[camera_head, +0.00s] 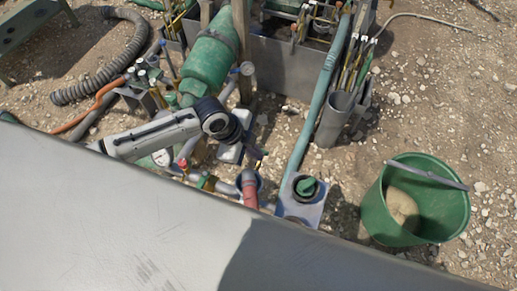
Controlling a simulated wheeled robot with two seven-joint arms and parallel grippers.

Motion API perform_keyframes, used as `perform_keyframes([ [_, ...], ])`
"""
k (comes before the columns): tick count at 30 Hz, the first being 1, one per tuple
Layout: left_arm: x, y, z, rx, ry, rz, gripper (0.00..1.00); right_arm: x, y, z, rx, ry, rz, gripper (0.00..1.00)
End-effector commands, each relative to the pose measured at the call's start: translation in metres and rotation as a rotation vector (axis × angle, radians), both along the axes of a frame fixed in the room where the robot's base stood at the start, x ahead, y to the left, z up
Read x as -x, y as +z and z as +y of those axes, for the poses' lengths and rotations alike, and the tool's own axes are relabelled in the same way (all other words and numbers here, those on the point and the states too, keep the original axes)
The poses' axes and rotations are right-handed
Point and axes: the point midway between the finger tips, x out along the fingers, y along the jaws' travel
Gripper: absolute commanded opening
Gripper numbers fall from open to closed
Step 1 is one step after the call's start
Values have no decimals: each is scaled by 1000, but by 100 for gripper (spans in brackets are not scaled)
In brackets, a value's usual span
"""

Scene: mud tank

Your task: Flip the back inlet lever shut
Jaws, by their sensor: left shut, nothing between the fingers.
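My left arm reaches in from the left over the pipework, and my left gripper (256,157) is at its end, small and dark, shut with nothing held. It is above the pipes, just above the red pipe (250,188). A small red handle (184,164) shows on the pipework left of the gripper, beside a round white gauge (161,157). I cannot tell which part is the back inlet lever; my arm and gripper cover some of the fittings. I cannot tell whether the gripper touches anything. My right gripper is not in view.
A large grey metal surface (130,235) fills the near left. A green pump body (208,62) stands behind my arm. A teal pipe (316,110) runs down to a green-capped fitting (306,188). A green bucket (376,212) stands at right on open gravel.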

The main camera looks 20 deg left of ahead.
Motion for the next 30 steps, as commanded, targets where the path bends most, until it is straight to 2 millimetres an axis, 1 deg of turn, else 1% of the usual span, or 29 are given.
perform_keyframes([
  [1, -8, -5, 1, 0, 3, -3, 0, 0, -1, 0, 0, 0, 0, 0],
  [3, -14, -11, 1, 0, 3, -3, 0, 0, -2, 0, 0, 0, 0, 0],
  [9, -23, -20, 1, -1, 1, -3, 0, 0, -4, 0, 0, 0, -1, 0],
  [23, -24, -21, 1, -1, 2, 1, 0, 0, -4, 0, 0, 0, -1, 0],
  [30, -24, -23, 6, -2, 14, 48, 0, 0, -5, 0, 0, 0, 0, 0],
])
